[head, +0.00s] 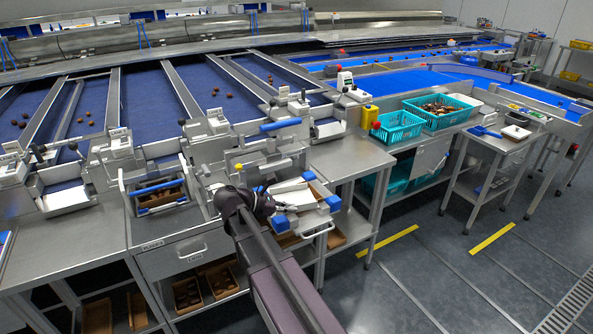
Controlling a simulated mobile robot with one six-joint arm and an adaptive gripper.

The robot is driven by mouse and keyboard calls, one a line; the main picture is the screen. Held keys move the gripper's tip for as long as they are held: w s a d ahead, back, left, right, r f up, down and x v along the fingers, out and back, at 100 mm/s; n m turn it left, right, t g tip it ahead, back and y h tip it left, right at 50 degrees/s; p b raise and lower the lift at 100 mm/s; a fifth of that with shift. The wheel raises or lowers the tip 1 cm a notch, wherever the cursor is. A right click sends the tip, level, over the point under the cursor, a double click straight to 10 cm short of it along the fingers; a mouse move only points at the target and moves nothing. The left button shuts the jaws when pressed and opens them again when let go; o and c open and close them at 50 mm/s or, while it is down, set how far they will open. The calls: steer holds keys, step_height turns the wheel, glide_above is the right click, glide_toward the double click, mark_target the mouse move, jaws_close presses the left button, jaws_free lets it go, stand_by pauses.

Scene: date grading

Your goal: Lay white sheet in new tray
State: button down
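A white sheet (293,194) shows at the middle of the head view, lying at a slant over a holder with blue corner blocks (333,203). A brown edge beside the sheet looks like part of a tray (321,190); most of it is hidden. My gripper (274,206) is dark and sits at the sheet's left side, above the holder. It overlaps the sheet in the picture. Whether it touches or grips the sheet, and how far its fingers are apart, is too small to tell.
A second holder with a brown tray (160,194) stands left of my arm. Brown trays with dates (187,293) sit on the shelf below. Teal crates (397,127) stand on the bench at right. Blue sorting lanes (148,97) with a few dates run behind. The floor at right is open.

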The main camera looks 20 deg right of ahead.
steer(key=shift+d, duration=0.25)
steer(key=w+d+r+n+t+p, duration=0.2)
steer(key=w+d, duration=0.5)
steer(key=w, duration=0.5)
steer(key=shift+d+r+t+p, duration=0.3)
steer(key=shift+r+t+p, duration=0.1)
steer(key=shift+r+p, duration=0.3)
steer(key=shift+f, duration=0.2)
step_height(320, 180, down, 11)
steer(key=b, duration=1.1)
steer(key=shift+f+b, duration=0.9)
steer(key=shift+b, duration=0.2)
stand_by(1.0)
steer(key=c, duration=0.7)
jaws_free()
